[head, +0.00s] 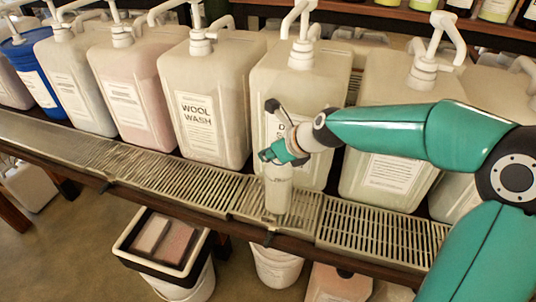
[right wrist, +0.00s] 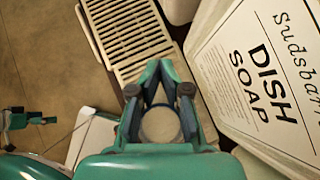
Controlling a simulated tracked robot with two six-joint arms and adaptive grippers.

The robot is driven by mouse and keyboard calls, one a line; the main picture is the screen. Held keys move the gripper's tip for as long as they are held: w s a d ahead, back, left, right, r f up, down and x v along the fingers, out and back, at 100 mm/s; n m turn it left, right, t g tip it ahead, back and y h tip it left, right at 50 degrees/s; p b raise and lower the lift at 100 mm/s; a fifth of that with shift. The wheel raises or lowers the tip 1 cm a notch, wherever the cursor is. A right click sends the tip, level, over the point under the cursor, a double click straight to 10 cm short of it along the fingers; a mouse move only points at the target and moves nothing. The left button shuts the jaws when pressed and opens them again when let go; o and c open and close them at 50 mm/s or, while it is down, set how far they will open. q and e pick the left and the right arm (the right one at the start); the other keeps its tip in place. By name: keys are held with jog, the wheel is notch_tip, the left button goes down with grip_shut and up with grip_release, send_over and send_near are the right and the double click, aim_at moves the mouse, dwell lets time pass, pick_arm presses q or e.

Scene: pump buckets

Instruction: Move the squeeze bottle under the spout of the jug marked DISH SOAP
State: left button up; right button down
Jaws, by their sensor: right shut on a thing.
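My right gripper (head: 278,155) is shut on a pale, translucent squeeze bottle (head: 278,192), holding it near its top. The bottle is upright in front of the DISH SOAP jug (head: 310,85), over the slatted drip tray. I cannot tell whether its base touches the slats. The jug's white pump spout (head: 292,22) is above and slightly right of the bottle in the head view. My arm hides most of the jug's label; DISH SOAP reads clearly in the right wrist view (right wrist: 262,85). There the bottle's round top (right wrist: 160,125) sits between the fingers. My left gripper (right wrist: 28,118) appears small at the left edge.
A WOOL WASH jug (head: 205,90) stands to the left and another white jug (head: 400,100) to the right. Drip grates (head: 375,232) run along the shelf front. Below are a bin with sponge-like blocks (head: 165,245) and a white bucket (head: 278,265).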

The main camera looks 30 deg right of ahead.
jog(key=shift+f, duration=0.15)
jog(key=c, duration=1.1)
grip_release()
jog(key=shift+c, duration=0.2)
jog(key=shift+s+d+r, duration=0.1)
jog(key=shift+s+r, duration=0.15)
jog(key=shift+r, duration=0.25)
jog(key=p+v, duration=0.1)
jog(key=v, duration=1)
jog(key=shift+s, duration=0.15)
